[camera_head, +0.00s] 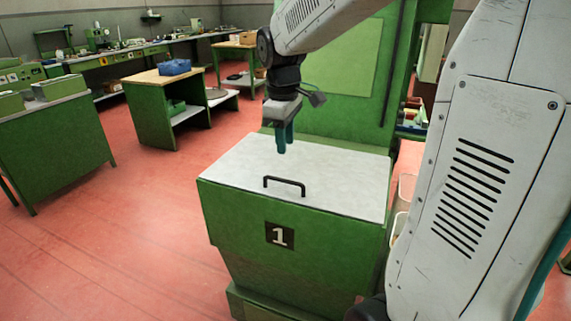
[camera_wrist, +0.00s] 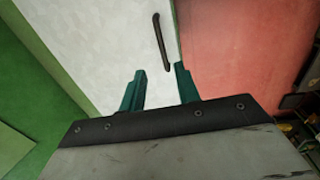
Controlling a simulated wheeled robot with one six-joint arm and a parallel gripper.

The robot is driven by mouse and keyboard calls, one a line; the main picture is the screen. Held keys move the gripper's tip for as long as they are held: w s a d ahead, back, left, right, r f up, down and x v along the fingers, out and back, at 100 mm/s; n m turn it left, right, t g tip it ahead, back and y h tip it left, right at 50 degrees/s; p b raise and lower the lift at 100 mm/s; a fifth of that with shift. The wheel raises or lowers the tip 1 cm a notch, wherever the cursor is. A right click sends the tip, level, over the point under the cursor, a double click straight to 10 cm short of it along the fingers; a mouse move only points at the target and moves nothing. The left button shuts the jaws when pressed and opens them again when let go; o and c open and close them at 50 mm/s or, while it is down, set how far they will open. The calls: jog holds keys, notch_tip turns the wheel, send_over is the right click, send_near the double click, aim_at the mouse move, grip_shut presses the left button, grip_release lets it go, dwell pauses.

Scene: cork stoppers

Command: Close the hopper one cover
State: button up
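The hopper one cover (camera_head: 320,172) is a pale grey-white lid lying flat across the top of the green hopper (camera_head: 300,262), which bears a black plate with a white "1" (camera_head: 280,236). No gap shows between lid and hopper. A black bar handle (camera_head: 285,186) stands near the lid's front edge. My gripper (camera_head: 284,148) points down above the lid, behind the handle, holding nothing. In the wrist view its two teal fingers (camera_wrist: 159,69) are apart, with the cover (camera_wrist: 100,45) below and the handle (camera_wrist: 161,40) ahead of them. Contact with the lid cannot be told.
A tall green machine panel (camera_head: 345,75) rises behind the hopper. Green benches (camera_head: 60,140) and a wood-topped table (camera_head: 160,76) with a blue bin (camera_head: 174,67) stand at the left. The red floor (camera_head: 130,220) left of the hopper is clear. Pale bins (camera_head: 406,187) are at right.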

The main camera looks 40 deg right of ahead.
jog(key=f, duration=0.5)
jog(key=w+d+f, duration=0.1)
jog(key=f, duration=0.2)
grip_shut()
dwell(1.3)
grip_release()
